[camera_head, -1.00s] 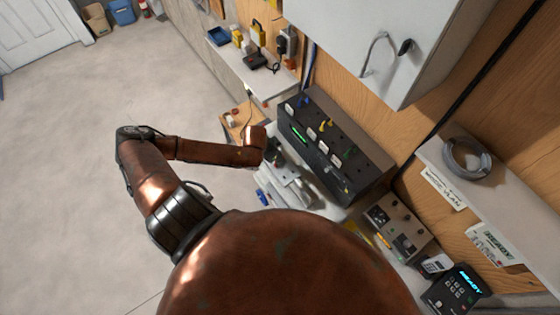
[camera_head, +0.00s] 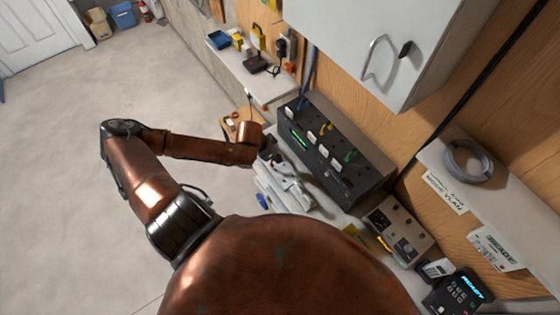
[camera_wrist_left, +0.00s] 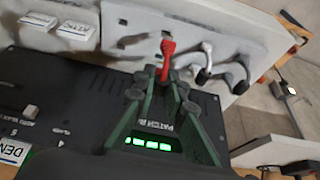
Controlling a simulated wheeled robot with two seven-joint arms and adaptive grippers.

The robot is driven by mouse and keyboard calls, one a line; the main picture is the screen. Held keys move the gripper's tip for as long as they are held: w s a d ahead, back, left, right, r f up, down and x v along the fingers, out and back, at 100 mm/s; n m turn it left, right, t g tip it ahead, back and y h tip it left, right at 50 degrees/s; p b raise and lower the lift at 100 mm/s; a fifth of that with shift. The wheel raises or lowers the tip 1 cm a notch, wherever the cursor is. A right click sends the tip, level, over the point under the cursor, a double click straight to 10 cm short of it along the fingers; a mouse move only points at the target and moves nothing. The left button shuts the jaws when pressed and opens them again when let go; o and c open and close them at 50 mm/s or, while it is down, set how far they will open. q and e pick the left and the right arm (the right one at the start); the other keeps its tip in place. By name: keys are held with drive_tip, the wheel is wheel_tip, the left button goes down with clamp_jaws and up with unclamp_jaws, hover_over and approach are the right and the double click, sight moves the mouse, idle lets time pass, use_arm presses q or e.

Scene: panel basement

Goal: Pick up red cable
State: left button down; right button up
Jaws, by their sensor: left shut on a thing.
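The red cable (camera_wrist_left: 166,52) shows in the left wrist view, with its bright red end sticking out past my fingertips. My left gripper (camera_wrist_left: 163,88), with dark green fingers, is shut on it above a dark panel with green lights. In the head view my left gripper (camera_head: 287,176) is beside the left edge of the black patch panel (camera_head: 345,150), over a pale surface. The red cable cannot be made out there. My right gripper is not in view.
Other cable ends (camera_wrist_left: 207,62) hang beside the red one in the left wrist view. A grey wall cabinet (camera_head: 385,45) overhangs the panel. A grey control box (camera_head: 398,228) and a keypad (camera_head: 457,290) stand at the right. Open floor lies to the left.

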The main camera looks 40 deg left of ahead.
use_arm(q)
drive_tip(key=s+a+r+p, duration=0.3)
drive_tip(key=s+a+r, duration=0.2)
drive_tip(key=s+r, duration=0.3)
drive_tip(key=shift+s+p, duration=0.35)
drive_tip(key=shift+s, duration=1.4)
drive_tip(key=shift+r, duration=0.1)
